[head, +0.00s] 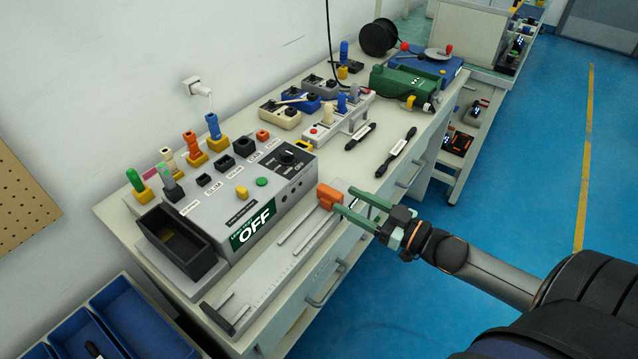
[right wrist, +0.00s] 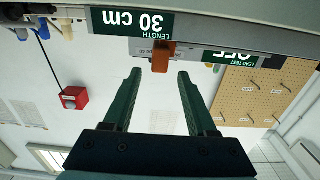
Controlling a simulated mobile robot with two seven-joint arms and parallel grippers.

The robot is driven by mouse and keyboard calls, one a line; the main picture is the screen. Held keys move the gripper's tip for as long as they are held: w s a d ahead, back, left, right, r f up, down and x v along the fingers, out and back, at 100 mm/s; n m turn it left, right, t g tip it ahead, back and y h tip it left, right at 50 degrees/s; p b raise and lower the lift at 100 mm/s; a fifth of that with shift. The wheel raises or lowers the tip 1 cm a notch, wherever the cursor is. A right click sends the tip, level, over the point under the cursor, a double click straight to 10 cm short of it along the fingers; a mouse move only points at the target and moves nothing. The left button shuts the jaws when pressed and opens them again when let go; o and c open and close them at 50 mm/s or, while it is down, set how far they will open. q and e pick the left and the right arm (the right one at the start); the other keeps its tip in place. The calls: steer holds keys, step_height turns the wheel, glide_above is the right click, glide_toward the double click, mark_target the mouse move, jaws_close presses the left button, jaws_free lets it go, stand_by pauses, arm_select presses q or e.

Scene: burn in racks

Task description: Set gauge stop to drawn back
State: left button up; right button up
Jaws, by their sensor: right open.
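The gauge stop looks to be the orange block (head: 329,196) at the right end of a pale length gauge (head: 262,290) along the bench's front edge. In the right wrist view the orange block (right wrist: 162,57) shows just beyond my fingertips, beside a "LENGTH 30 cm" sign (right wrist: 135,22). My right gripper (head: 346,200) is open, its green fingers pointing at the block from the front. In the right wrist view the gripper (right wrist: 159,74) has the block between its finger lines, nothing gripped. Whether a finger touches the block I cannot tell. My left gripper is not in view.
Behind the gauge stands a grey tester (head: 225,205) showing "OFF", with a black open bin (head: 180,243) at its left. Black-handled tools (head: 396,152) lie to the right on the bench. Blue bins (head: 125,320) stand lower left. Blue floor in front is free.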

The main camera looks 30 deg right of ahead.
steer(key=x, duration=0.9)
steer(key=shift+c, duration=0.3)
jaws_close()
stand_by(1.1)
